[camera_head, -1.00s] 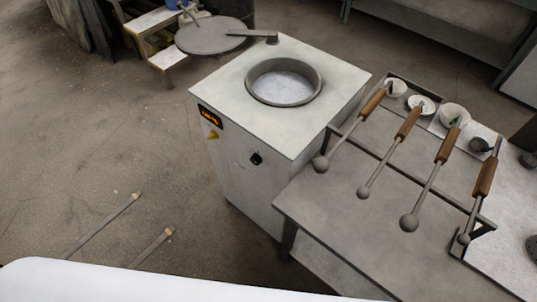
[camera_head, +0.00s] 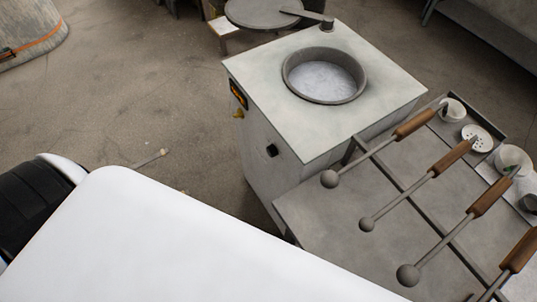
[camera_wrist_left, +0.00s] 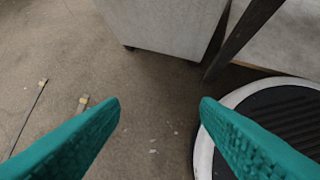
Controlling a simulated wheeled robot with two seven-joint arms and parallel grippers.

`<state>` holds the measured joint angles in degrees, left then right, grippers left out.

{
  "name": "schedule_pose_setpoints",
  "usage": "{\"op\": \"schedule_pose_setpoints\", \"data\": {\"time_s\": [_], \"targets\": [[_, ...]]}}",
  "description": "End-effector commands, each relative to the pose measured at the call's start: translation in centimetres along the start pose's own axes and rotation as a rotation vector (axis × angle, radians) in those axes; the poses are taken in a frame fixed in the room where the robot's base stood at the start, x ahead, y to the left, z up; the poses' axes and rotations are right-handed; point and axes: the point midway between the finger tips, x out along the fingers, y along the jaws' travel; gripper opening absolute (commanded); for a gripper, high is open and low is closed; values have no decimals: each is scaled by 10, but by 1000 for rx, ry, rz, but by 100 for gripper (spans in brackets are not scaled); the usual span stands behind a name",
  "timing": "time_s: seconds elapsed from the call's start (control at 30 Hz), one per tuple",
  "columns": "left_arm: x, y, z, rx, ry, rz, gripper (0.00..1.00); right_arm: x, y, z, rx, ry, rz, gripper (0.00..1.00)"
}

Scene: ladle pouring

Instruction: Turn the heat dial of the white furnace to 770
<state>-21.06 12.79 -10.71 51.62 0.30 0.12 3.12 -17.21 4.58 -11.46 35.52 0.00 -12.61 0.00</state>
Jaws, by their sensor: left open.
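The white furnace (camera_head: 310,128) stands upright at the centre of the head view, with an open round crucible mouth (camera_head: 325,76) in its top. Its left face carries a dark display with orange digits (camera_head: 238,94), too small to read. Just below is a small yellow knob (camera_head: 238,114), and lower right is a black knob (camera_head: 272,150). Which is the heat dial I cannot tell. My left gripper (camera_wrist_left: 160,102) shows only in the left wrist view, open and empty above the floor. The furnace's lower part (camera_wrist_left: 165,25) is beyond its fingertips. My right gripper is not in view.
A metal table (camera_head: 335,221) adjoins the furnace on the right, with several wooden-handled ladles (camera_head: 435,172) and small bowls (camera_head: 512,158). A round lid (camera_head: 262,12) is behind the furnace. Thin rods (camera_wrist_left: 35,108) lie on the floor. Floor left of the furnace is mostly clear.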

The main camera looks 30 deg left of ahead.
Motion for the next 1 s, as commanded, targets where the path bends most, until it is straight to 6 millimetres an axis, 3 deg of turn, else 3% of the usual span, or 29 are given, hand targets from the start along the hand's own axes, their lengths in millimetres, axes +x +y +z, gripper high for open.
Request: {"op": "schedule_pose_setpoints", "data": {"time_s": [0.17,0.33,0.5,0.6,0.7,0.8,1.0], "targets": [[2,33,53,29,-209,18,57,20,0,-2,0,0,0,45],[-18,59,125,80,-483,6,57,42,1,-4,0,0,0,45],[-73,63,210,160,-835,-75,57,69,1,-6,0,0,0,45],[-106,55,241,194,-982,-134,57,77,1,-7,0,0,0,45],[-128,48,257,213,-1066,-175,57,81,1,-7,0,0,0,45],[-138,44,266,220,-1101,-192,57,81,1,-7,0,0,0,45],[-129,38,290,221,-1107,-192,57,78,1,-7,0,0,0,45]]}}
